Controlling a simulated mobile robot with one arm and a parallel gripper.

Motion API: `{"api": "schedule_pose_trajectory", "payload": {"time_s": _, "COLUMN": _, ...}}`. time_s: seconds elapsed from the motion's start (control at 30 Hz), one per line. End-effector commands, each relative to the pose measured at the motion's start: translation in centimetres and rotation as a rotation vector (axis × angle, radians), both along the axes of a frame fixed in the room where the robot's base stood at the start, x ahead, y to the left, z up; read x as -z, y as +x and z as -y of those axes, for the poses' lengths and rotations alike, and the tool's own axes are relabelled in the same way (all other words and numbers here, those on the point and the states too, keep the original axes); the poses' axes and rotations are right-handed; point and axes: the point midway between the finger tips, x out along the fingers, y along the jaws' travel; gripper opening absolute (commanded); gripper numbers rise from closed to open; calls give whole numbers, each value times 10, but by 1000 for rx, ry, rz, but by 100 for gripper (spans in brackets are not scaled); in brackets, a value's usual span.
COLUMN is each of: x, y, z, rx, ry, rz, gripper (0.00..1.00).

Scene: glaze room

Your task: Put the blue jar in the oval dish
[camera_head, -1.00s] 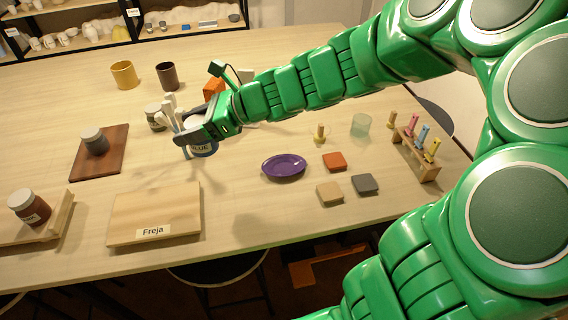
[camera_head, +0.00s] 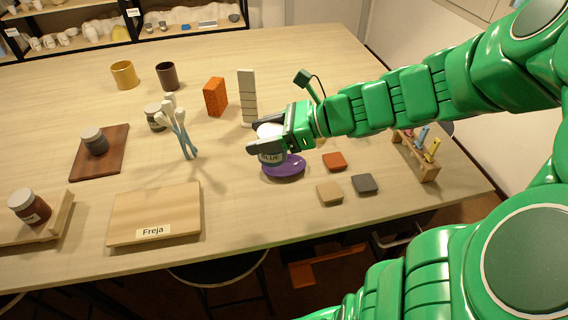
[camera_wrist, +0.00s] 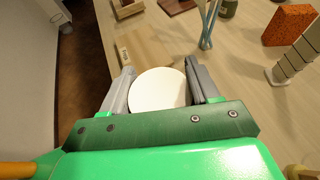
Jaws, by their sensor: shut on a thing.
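The blue jar (camera_head: 271,157), with a white lid and a label reading BLUE, is held in my gripper (camera_head: 262,140). In the wrist view the jar's round white lid (camera_wrist: 159,89) sits between the two fingers of my gripper (camera_wrist: 163,88). The oval dish (camera_head: 287,168) is purple and shallow and lies on the table. In the head view the jar overlaps the dish's left part. I cannot tell whether the jar touches the dish or is above it. The dish does not show in the wrist view.
An orange brick (camera_head: 215,96) and a stepped pale block (camera_head: 248,97) stand behind. Tools in blue and white (camera_head: 183,135) stand to the left. Orange (camera_head: 335,161), tan (camera_head: 329,193) and grey (camera_head: 364,184) tiles lie right of the dish. A board labelled Freja (camera_head: 155,213) lies front left.

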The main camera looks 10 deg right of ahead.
Motion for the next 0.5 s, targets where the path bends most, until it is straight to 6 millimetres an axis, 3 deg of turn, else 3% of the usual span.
{"api": "schedule_pose_trajectory", "payload": {"time_s": 0.2, "x": 3, "y": -17, "z": 26, "rx": 31, "ry": -2, "rz": 3, "gripper": 20}}
{"api": "schedule_pose_trajectory", "payload": {"time_s": 0.5, "x": 5, "y": -39, "z": 49, "rx": 57, "ry": -2, "rz": 3, "gripper": 20}}
